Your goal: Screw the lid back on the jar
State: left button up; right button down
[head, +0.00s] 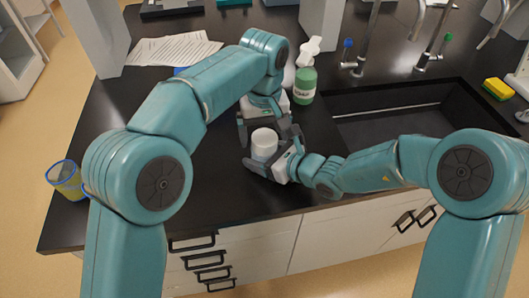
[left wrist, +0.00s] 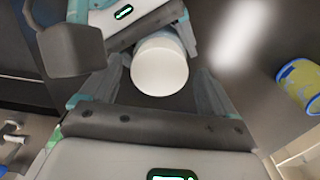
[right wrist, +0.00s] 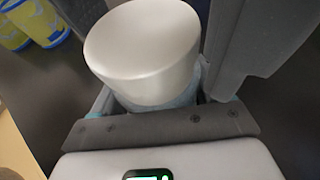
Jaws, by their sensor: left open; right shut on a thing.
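The jar stands on the black bench with a wide white lid (head: 264,136) on top; the lid also shows in the left wrist view (left wrist: 160,66) and the right wrist view (right wrist: 143,40). Below the lid, a pale strip of the jar body (right wrist: 160,103) shows; whether the thread is engaged cannot be seen. My right gripper (head: 275,155) is shut on the jar body from the right. My left gripper (head: 269,128) is open, pointing down above the jar, its fingers apart on either side of the lid; no contact with the lid is visible.
A green bottle (head: 305,84) with a white top stands behind the jar. A black sink (head: 395,125) with taps (head: 365,45) lies to the right. Papers (head: 165,50) lie at the back left. A yellow cup with a blue rim (head: 67,180) stands at the left edge. Bench left of the jar is clear.

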pick_arm(q)
jog(key=c, duration=1.2)
jog(key=m, duration=0.4)
jog(key=shift+m, duration=0.4)
jog(key=o, duration=1.3)
jog(key=shift+c, duration=0.2)
jog(key=shift+d, duration=0.15)
jog(key=shift+d, duration=0.1)
pick_arm(e)
jog(key=shift+a, duration=0.1)
pick_arm(q)
jog(key=r, duration=0.7)
jog(key=shift+a+r, duration=0.25)
jog(key=shift+r, duration=0.05)
pick_arm(e)
jog(key=shift+f, duration=0.1)
